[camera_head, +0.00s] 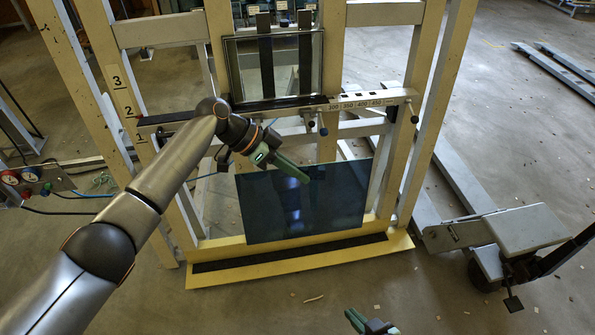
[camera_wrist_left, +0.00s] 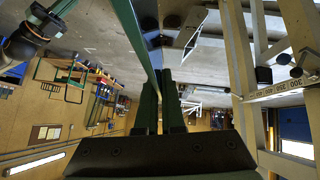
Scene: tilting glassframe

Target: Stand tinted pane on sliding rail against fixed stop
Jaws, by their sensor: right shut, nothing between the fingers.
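The tinted pane (camera_head: 335,200) is a dark blue sheet, upright and slightly tilted in the head view, in front of the frame's lower part. My left gripper (camera_head: 298,172) is at its top edge with green fingers and appears shut on it. In the left wrist view a thin dark green edge (camera_wrist_left: 137,35) runs down to the fingers (camera_wrist_left: 160,105). The sliding rail (camera_head: 372,102) crosses the frame above the pane, marked with numbers. I cannot tell which part is the fixed stop. My right gripper (camera_head: 368,322) is shut and empty at the bottom edge, partly out of view.
A clear framed pane (camera_head: 250,70) stands above the rail. The yellow frame base (camera_head: 300,262) has a black strip. A pallet jack (camera_head: 510,230) stands to the right. Gauges and hoses (camera_head: 28,180) are at the left. The floor in front of the base is mostly clear.

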